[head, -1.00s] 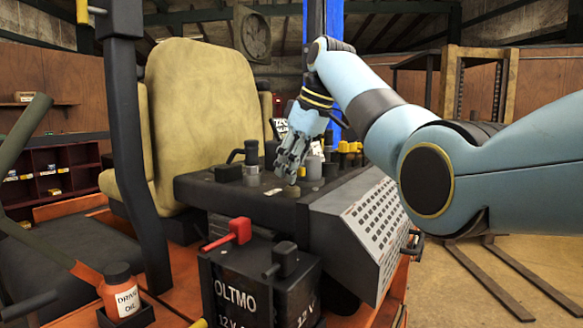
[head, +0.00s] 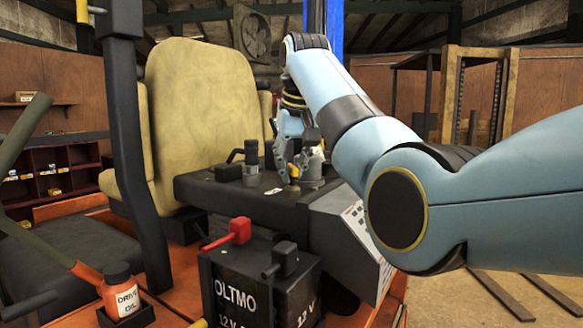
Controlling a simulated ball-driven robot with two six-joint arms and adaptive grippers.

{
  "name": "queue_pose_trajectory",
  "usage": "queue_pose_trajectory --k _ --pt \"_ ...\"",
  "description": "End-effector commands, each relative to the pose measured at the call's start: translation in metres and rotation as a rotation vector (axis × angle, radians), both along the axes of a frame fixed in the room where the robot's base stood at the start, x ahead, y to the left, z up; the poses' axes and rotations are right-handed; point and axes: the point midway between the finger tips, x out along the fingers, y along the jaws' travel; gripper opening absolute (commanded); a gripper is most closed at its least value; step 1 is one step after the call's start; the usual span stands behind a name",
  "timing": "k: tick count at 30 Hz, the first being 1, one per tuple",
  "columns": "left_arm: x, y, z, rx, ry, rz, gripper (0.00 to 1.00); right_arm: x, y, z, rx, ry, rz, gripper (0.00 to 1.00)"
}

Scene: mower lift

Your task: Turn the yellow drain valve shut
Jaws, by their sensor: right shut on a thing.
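My right gripper (head: 295,177) reaches down onto the black console (head: 230,193) beside the seat. Its fingers are shut on a small yellow piece (head: 294,171), which I take to be the yellow drain valve. The fingers cover most of it, so I cannot tell which way its handle is turned. A grey round fitting (head: 312,168) stands just right of the fingers. My left gripper is not in view.
A black upright fitting (head: 251,160) stands left of my gripper. The tan seat (head: 205,100) is behind it. In front are a battery (head: 235,285) with a red terminal clamp (head: 239,231) and an orange oil bottle (head: 120,291). A dark post (head: 125,120) rises at left.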

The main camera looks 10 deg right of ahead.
Motion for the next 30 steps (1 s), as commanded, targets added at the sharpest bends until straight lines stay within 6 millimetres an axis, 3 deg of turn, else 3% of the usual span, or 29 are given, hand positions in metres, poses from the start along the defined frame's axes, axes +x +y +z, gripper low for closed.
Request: queue_pose_trajectory --k 18,30 --pt "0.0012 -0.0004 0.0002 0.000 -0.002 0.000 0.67 0.0002 0.0008 0.0012 -0.002 -0.001 -0.563 0.00" --pt "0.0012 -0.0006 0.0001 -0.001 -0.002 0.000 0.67 0.0003 0.0006 0.0014 -0.001 -0.001 -0.788 0.00"
